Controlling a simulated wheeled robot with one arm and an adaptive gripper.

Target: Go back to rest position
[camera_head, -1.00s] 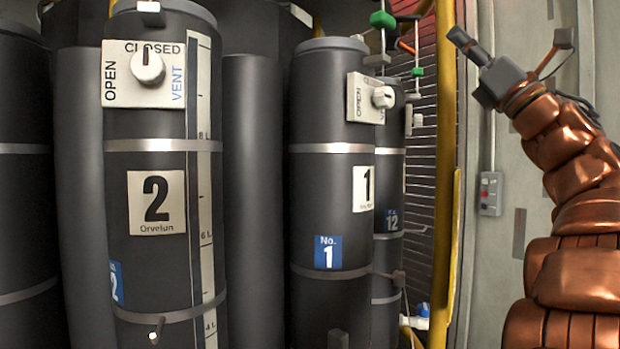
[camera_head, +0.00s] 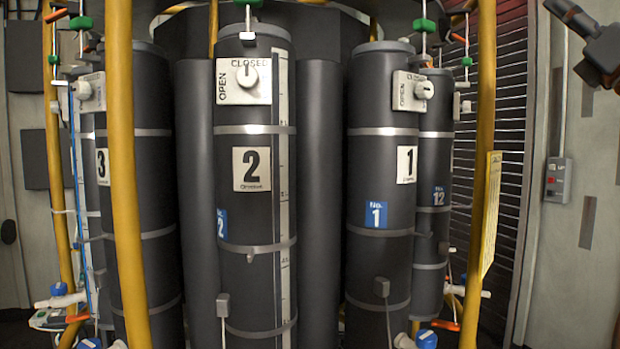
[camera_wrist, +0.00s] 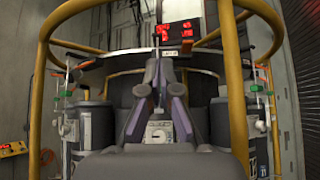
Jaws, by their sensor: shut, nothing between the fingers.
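My gripper (camera_head: 572,14) shows only partly at the upper right corner of the head view, with most of the arm out of frame. In the wrist view my gripper's fingers (camera_wrist: 160,72) point away from the camera and are shut with nothing between them. They are apart from the ring of tanks ahead. Tank 2 (camera_head: 253,210) stands upright in the middle of the head view. Its white knob (camera_head: 247,76) has its mark toward CLOSED. Tank 1 (camera_head: 381,270) stands to its right.
A yellow post (camera_head: 126,190) stands in front of tank 3 (camera_head: 153,200) at left. Another yellow post (camera_head: 485,150) stands right of tank 12 (camera_head: 433,165). A grey switch box (camera_head: 558,180) is on the right wall. The wrist view shows a red-lit display (camera_wrist: 175,33) above the tanks.

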